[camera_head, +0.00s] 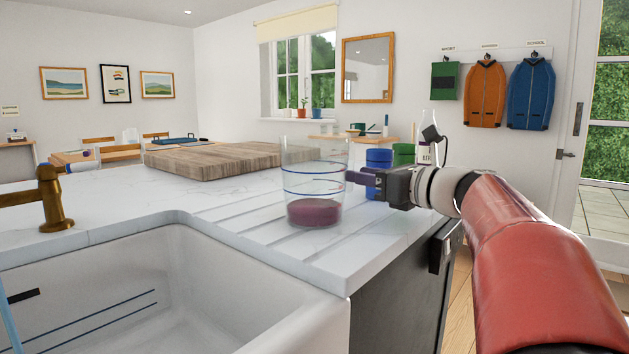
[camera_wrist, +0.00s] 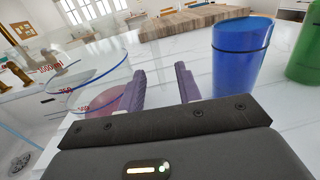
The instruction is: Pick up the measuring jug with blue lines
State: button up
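The measuring jug (camera_head: 315,186) is clear, with blue lines around it and dark pinkish liquid at the bottom. It stands upright on the white grooved worktop beside the sink. In the wrist view the jug (camera_wrist: 88,85) is at the left, with red markings. My gripper (camera_head: 352,178) is at the jug's right side in the head view. In the wrist view its two purple fingers (camera_wrist: 160,82) are apart with nothing gripped between them. The left finger overlaps the jug's right edge; I cannot tell whether it touches.
A blue cup (camera_wrist: 240,58) stands right of my fingers, with a green one (camera_wrist: 305,55) beyond. A labelled bottle (camera_head: 427,148) is behind my wrist. A wooden board (camera_head: 215,160) lies behind the jug. The sink (camera_head: 190,265) opens in front, and a brass tap (camera_head: 53,200) is at left.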

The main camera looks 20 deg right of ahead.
aim_at(348, 188)
jog(key=x, duration=0.4)
jog(key=shift+f, duration=0.15)
grip_shut()
